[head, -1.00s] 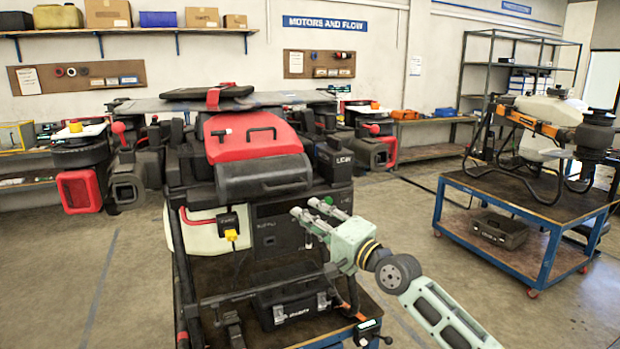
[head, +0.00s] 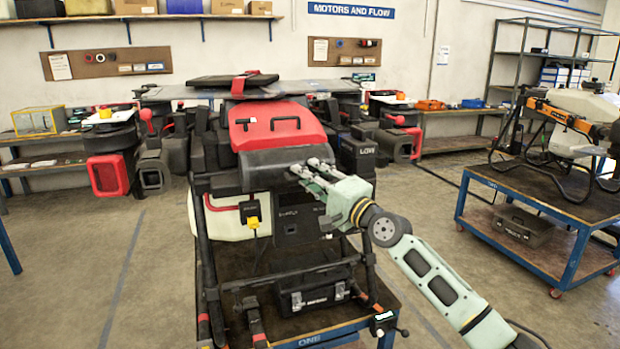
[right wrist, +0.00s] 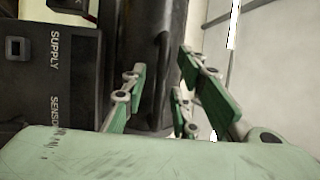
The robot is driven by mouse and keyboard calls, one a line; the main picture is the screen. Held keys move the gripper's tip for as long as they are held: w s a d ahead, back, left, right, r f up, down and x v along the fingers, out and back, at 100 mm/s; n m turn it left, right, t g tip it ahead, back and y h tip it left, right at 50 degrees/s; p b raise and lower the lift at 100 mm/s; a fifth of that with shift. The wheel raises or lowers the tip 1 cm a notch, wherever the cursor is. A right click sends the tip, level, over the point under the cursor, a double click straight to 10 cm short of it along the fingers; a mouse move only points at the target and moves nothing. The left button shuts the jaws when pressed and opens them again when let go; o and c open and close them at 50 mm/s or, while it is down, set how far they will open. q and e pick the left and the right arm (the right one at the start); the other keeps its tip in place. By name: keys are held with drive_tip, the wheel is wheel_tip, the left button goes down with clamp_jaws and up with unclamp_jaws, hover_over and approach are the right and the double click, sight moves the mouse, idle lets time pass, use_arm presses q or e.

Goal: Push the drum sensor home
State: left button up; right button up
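The spray drone stands on a blue-framed stand, with a red and black cover (head: 278,125) on top. A yellow plug (head: 253,222) with a black part above it hangs beside the black control box (head: 297,222), in front of a white tank; I cannot tell whether it is the drum sensor or how far it is seated. My right gripper (head: 308,167) is open and empty in front of the upper right of the box. In the right wrist view its green-padded fingers (right wrist: 155,88) stand apart, near a dark upright part (right wrist: 162,50); the box shows SUPPLY and SENSOR labels at left. My left gripper is out of view.
A black case (head: 308,291) sits on the stand's lower deck (head: 340,327). A blue trolley (head: 540,235) with another drone stands at right. Shelves and benches line the back wall. The floor at left is mostly clear.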

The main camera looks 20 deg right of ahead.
drive_tip(key=shift+c, duration=0.4)
clamp_jaws()
drive_tip(key=shift+f, duration=0.1)
